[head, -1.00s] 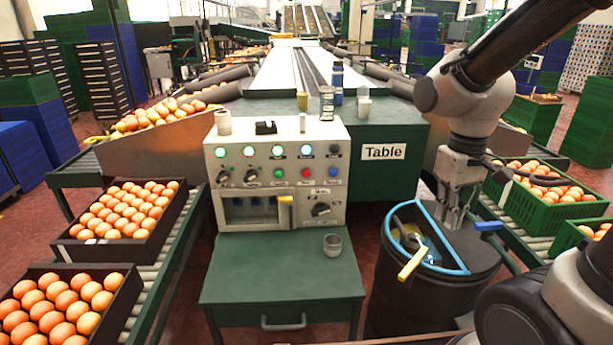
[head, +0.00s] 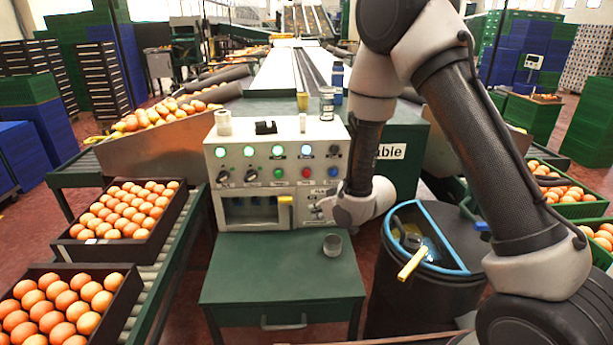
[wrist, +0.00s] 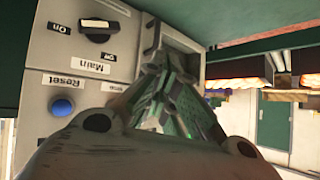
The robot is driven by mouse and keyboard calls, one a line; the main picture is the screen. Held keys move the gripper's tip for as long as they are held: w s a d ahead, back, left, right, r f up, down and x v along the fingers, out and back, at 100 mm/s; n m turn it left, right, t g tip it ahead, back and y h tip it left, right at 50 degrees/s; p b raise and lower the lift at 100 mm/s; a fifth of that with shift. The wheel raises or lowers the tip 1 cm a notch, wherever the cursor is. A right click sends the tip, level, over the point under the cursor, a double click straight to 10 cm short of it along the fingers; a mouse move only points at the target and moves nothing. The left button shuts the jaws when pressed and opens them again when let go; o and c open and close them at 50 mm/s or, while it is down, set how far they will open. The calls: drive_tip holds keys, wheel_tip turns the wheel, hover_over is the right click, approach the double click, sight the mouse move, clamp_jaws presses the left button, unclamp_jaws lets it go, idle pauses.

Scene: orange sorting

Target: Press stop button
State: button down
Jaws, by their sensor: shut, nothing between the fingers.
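The control panel (head: 238,158) stands on the green cabinet and carries lit indicators, knobs and buttons. A red button (head: 306,172), which looks like the stop button, sits between a green button (head: 278,172) and a blue button (head: 332,172). Its label is too small to read. In the wrist view the panel appears upside down, with the blue button (wrist: 62,105) marked Reset and a black Main switch (wrist: 98,32); the red button does not show there. My gripper (wrist: 168,98) is shut and empty, near the panel's lower right face.
A metal cup (head: 332,244) stands on the green cabinet top (head: 270,262) below the panel. A black bin (head: 420,300) with a blue rim is at the right. Orange crates (head: 150,240) line the left conveyor.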

sight(306, 173)
drive_tip(key=r, duration=0.1)
drive_tip(key=w+a+r+t+y, duration=0.1)
drive_tip(key=r, duration=0.1)
drive_tip(key=shift+w+a+r, duration=0.15)
drive_tip(key=shift+w+a, duration=0.1)
drive_tip(key=shift+w, duration=0.05)
drive_tip(key=shift+w, duration=0.15)
drive_tip(key=w, duration=0.8)
drive_tip(key=shift+w, duration=0.25)
drive_tip(key=shift+w, duration=0.15)
idle(1.0)
drive_tip(key=shift+w, duration=0.3)
drive_tip(key=shift+w, duration=0.55)
idle(0.7)
drive_tip(key=shift+s, duration=1)
